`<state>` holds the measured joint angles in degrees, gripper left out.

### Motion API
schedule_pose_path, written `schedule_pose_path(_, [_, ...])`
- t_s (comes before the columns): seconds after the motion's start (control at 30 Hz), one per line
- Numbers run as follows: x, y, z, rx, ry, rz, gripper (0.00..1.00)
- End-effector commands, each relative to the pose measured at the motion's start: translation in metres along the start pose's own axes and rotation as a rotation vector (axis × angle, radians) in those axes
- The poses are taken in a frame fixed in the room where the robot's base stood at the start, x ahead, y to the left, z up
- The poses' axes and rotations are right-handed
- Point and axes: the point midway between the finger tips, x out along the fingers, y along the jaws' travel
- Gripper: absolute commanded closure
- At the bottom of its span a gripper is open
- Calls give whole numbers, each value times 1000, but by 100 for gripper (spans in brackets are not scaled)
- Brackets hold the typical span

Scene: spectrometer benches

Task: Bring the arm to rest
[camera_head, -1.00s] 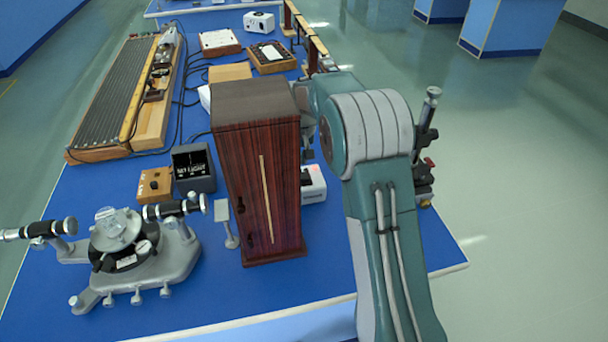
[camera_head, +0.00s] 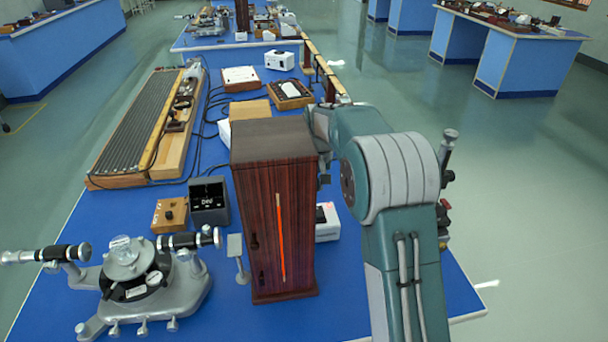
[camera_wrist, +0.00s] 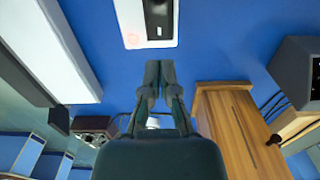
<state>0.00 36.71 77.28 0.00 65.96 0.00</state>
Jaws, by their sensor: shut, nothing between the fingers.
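My arm (camera_head: 395,185) rises at the right side of the bench in the head view and bends over behind the tall wooden cabinet (camera_head: 262,220). My gripper is hidden there behind the cabinet. In the wrist view my gripper (camera_wrist: 159,72) is shut, its two dark fingers together with nothing between them. The fingers are over the blue bench top, just below a white box with a black panel (camera_wrist: 147,22) in the picture. I cannot tell how far above the bench they are.
A spectrometer (camera_head: 140,280) stands at the front left, with a small dark display box (camera_head: 209,200) behind it. A long ribbed wooden apparatus (camera_head: 140,125) lies at the back left. A white box (camera_head: 327,222) sits between cabinet and arm. Open floor lies to the right.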

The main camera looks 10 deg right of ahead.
Motion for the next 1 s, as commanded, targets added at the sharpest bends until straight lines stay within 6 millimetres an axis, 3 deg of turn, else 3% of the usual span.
schedule_pose_path(0.17, [-6,0,3,0,7,0,100])
schedule_pose_path(0.27, [-22,0,13,0,26,0,100])
schedule_pose_path(0.6, [-86,0,70,0,115,0,100])
schedule_pose_path(1.0, [-136,0,149,0,218,0,100])
